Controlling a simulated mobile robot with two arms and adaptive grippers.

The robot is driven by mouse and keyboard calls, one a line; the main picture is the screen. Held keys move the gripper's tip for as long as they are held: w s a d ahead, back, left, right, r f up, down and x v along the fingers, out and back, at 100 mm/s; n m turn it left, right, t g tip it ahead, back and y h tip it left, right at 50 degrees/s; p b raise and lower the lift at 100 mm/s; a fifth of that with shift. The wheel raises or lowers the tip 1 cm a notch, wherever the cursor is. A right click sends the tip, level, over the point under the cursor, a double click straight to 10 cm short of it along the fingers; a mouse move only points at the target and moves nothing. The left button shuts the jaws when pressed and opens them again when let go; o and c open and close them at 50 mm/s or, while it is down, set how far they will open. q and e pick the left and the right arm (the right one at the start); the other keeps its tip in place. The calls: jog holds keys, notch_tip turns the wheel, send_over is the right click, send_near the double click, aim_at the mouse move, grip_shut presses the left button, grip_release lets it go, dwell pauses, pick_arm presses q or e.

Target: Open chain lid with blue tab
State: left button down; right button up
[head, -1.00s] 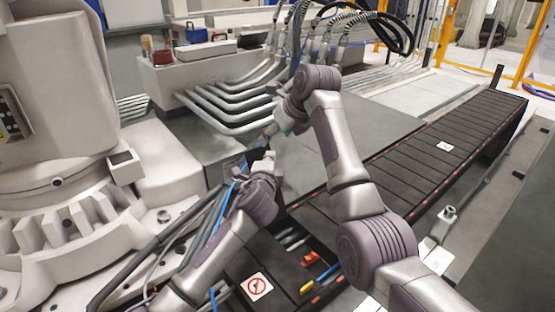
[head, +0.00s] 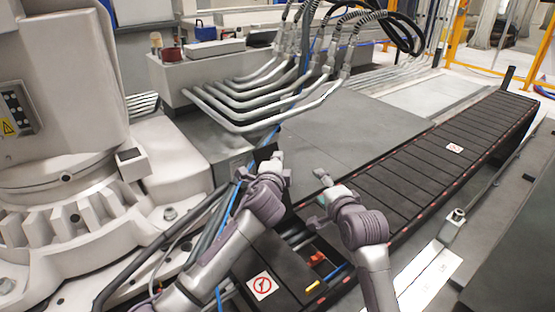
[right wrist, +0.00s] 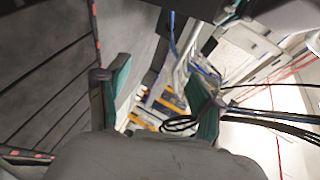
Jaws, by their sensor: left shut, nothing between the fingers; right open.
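The dark cable chain (head: 400,190) runs from the bottom middle to the upper right, most of its lids lying flat. Near my arms a gap in the lids shows a red part (head: 317,258) inside. A narrow blue strip (head: 336,271) and a yellow tab (head: 312,286) lie beside it; I cannot tell if the strip is the blue tab. My left gripper (head: 275,160) is shut and empty above the chain's left side. My right gripper (head: 322,187) is open and empty above the chain; its teal-padded fingers show apart in the right wrist view (right wrist: 160,100).
A large pale robot base (head: 80,190) stands at the left, with dark and blue cables beside my left arm. Bent metal pipes (head: 240,115) lie behind. A flat grey plate (head: 350,130) is clear. A metal rail (head: 430,275) runs along the right.

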jog(key=s+d+r+n+t+y, duration=0.1)
jog(key=s+r+n+t, duration=0.25)
jog(key=s+n, duration=0.65)
jog(key=s+r+n+t+y, duration=0.1)
jog(key=s+r+n+t, duration=0.45)
jog(key=s, duration=0.95)
pick_arm(q)
jog(key=shift+s+d+p, duration=0.2)
jog(key=shift+s+p, duration=0.1)
jog(key=shift+p, duration=0.3)
pick_arm(e)
jog(key=shift+w+d+f+n+g+h, duration=0.1)
jog(key=shift+w+f+n+g+h, duration=0.1)
jog(key=shift+f+g, duration=0.7)
jog(key=shift+w+d+f+n+g+h, duration=0.1)
jog(key=shift+d+f+n+g+h, duration=0.1)
jog(key=shift+f+g, duration=0.7)
jog(key=shift+w+d+f+n+g+h, duration=0.1)
jog(key=shift+w+f+n+g+h, duration=0.1)
jog(key=shift+f+g, duration=0.7)
pick_arm(q)
jog(key=s+a+r, duration=0.1)
jog(key=s, duration=1.1)
jog(key=shift+a+r, duration=0.15)
jog(key=shift+a, duration=0.2)
pick_arm(e)
jog(key=shift+s, duration=0.1)
